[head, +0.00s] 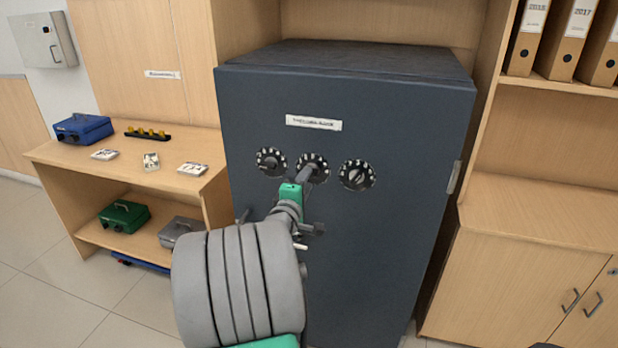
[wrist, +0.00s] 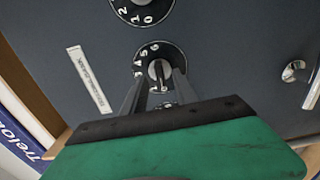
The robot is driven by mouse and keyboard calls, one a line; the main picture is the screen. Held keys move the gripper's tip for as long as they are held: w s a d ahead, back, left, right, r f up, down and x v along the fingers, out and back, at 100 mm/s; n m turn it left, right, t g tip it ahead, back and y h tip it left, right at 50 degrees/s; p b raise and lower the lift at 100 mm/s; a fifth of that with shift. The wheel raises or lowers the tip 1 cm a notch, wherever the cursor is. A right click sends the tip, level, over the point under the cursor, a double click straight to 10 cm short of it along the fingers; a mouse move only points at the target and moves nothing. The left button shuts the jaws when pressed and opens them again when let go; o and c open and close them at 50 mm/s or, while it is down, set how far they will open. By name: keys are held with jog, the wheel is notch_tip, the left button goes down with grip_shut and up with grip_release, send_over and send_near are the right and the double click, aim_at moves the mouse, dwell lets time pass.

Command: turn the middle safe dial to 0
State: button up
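The middle safe dial (head: 312,167) is black with white marks and sits in a row of three on the dark safe door. In the wrist view the middle dial (wrist: 160,70) shows numerals near 5 and 6 on its upper rim; its lower part is hidden, and I cannot tell its exact reading. My gripper (head: 309,176) is in front of this dial. In the wrist view my gripper (wrist: 160,82) has its two fingers apart, one on each side of the narrow knob, with gaps visible between knob and fingers.
The left dial (head: 271,161) and right dial (head: 356,174) are close on either side. A white label (head: 314,122) is above them. A silver fitting (wrist: 294,72) shows on the door in the wrist view. A desk (head: 135,155) with boxes stands left, a cabinet (head: 525,270) right.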

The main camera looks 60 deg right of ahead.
jog(key=shift+s+a, duration=0.2)
jog(key=shift+a, duration=0.95)
jog(key=shift+s+a, duration=0.15)
jog(key=shift+a, duration=0.95)
